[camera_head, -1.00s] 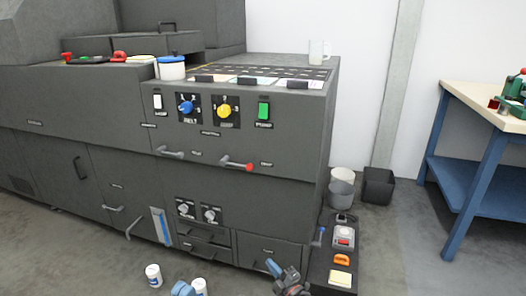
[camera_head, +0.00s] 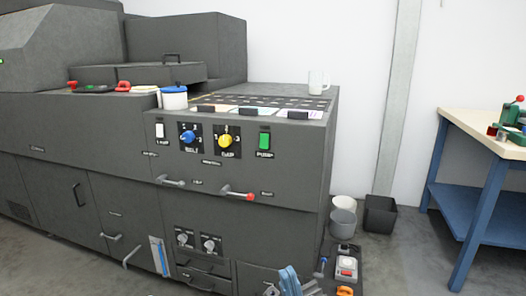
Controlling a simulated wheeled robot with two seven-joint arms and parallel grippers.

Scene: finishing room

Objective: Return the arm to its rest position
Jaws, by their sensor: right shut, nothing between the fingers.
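My right gripper (camera_head: 290,284) shows at the bottom edge, in front of the lower right of the grey machine (camera_head: 250,217). It is shut and empty, and it is apart from the knobs and levers. Part of it is cut off by the frame's lower edge. My left gripper is not in view.
The machine's front carries a blue knob (camera_head: 188,138), a yellow knob (camera_head: 226,140) and a red-tipped lever (camera_head: 240,194). A low strip with a red-button box (camera_head: 346,270) lies right of the gripper. Bins (camera_head: 379,214) and a blue-legged workbench (camera_head: 476,190) stand further right.

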